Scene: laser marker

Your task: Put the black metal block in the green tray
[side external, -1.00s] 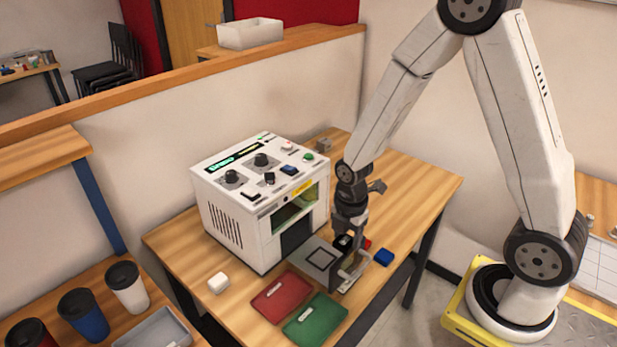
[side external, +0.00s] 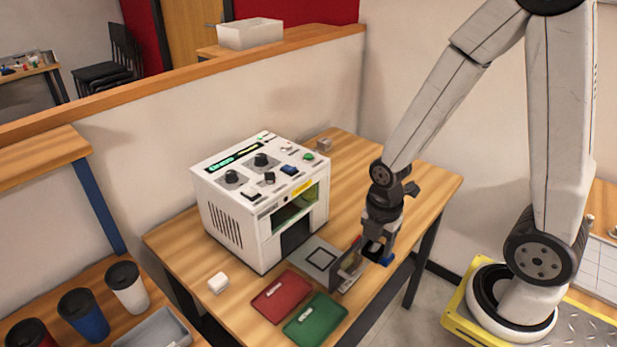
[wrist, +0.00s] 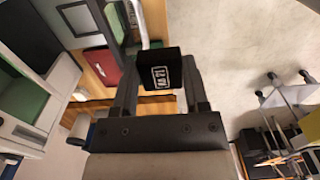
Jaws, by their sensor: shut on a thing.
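The black metal block (wrist: 160,69), with a white engraved mark on its face, sits between the fingers of my gripper (wrist: 158,82) in the wrist view. In the side view my gripper (side external: 376,256) is shut on the block (side external: 374,250) near the table's right front edge, right of the upright dark plate. It appears raised above the table. The green tray (side external: 315,322) lies flat at the table's front edge, to the lower left of my gripper, and looks empty.
A red tray (side external: 281,297) lies left of the green one. The white laser marker (side external: 237,220) stands behind. An upright dark plate (side external: 346,266) stands between my gripper and the trays. A blue block (side external: 388,260) is partly hidden by my gripper.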

